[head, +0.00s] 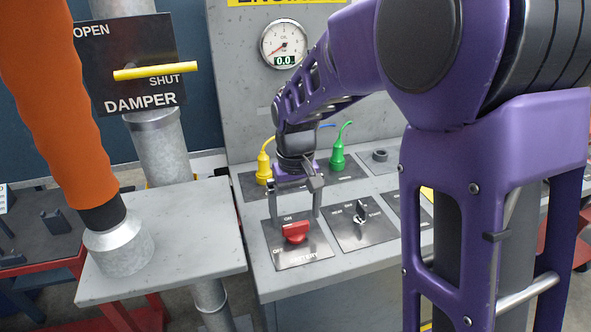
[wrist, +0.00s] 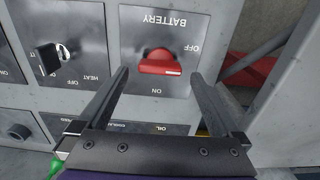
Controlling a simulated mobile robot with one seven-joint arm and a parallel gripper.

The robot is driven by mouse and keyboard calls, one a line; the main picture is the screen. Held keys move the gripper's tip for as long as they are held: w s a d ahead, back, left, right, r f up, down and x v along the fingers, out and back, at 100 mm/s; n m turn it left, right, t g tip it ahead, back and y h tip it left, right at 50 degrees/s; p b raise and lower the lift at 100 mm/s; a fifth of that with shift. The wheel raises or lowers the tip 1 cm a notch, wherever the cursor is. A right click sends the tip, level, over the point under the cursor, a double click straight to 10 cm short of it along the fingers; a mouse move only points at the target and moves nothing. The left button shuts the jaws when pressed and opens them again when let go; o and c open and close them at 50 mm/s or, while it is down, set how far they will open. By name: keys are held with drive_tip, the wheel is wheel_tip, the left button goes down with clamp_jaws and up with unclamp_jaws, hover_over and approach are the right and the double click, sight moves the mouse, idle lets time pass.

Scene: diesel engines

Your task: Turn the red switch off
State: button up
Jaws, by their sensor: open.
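The red switch (head: 295,232) is a rotary knob on a dark plate marked BATTERY, with ON and OFF labels. It also shows in the wrist view (wrist: 159,62), its handle lying roughly crosswise; I cannot tell for certain which label it points to. My gripper (head: 296,214) is open and points down above the plate. In the wrist view the gripper's two fingers (wrist: 160,76) are wide apart, one on either side of the switch. Nothing is between them except the view of the knob, and no touch is visible.
A black switch (head: 361,212) sits on the neighbouring plate. A yellow plug (head: 264,167) and a green plug (head: 338,156) with cables stand behind my gripper. A yellow damper lever (head: 155,71) and an orange hose (head: 62,110) are at left.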

sight(296, 224)
wheel_tip(296, 224, up, 14)
drive_tip(key=p, duration=0.1)
drive_tip(key=shift+p, duration=0.35)
